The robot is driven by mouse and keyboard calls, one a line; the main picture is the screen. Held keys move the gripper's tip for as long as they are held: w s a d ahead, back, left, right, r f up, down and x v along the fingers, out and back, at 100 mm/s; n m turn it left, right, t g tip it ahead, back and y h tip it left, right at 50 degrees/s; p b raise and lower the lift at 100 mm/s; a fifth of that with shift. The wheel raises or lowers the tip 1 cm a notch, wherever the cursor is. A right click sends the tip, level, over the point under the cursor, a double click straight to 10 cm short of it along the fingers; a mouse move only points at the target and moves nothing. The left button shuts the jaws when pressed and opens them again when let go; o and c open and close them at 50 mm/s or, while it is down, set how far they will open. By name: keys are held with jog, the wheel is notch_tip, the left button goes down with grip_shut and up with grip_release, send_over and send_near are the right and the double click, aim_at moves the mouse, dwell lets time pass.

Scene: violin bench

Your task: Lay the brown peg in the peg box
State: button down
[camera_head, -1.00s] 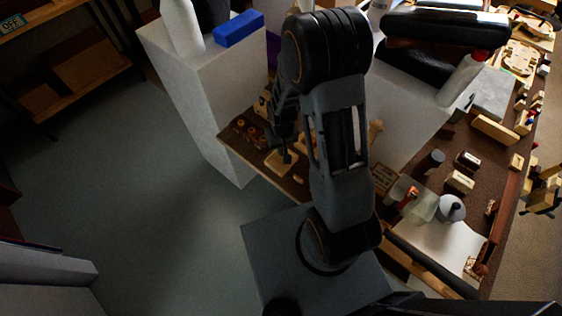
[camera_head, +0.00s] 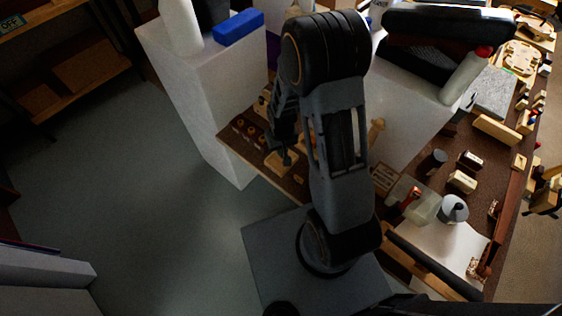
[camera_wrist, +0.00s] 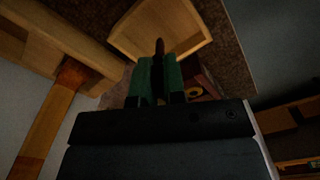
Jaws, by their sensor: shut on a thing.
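My gripper (camera_wrist: 160,78) has green finger pads shut on a slim dark brown peg (camera_wrist: 159,48). The peg's end sticks out past the fingertips, over the near part of a shallow light-wood tray that looks like the peg box (camera_wrist: 190,28). I cannot tell whether the peg touches the tray's floor. The rest of the peg is hidden between the fingers. In the head view the tray (camera_head: 271,163) sits at the front left of the brown bench top, and my gripper (camera_head: 287,158) is over it, partly covering it.
A row of small wooden holders (camera_head: 248,131) stands left of the tray. A tall white block (camera_head: 200,100) with a blue box (camera_head: 239,27) on top rises behind it. In the wrist view a wooden piece (camera_wrist: 50,45) lies left of the tray.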

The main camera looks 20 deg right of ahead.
jog(key=shift+f+b, duration=1.1)
jog(key=shift+f, duration=0.2)
dwell(0.4)
jog(key=c, duration=1.1)
grip_release()
jog(key=shift+r, duration=0.1)
notch_tip(320, 180, up, 14)
jog(key=shift+f, duration=0.1)
jog(key=s+r+t, duration=0.4)
jog(key=s+r, duration=0.6)
jog(key=r, duration=0.2)
jog(key=shift+a, duration=0.2)
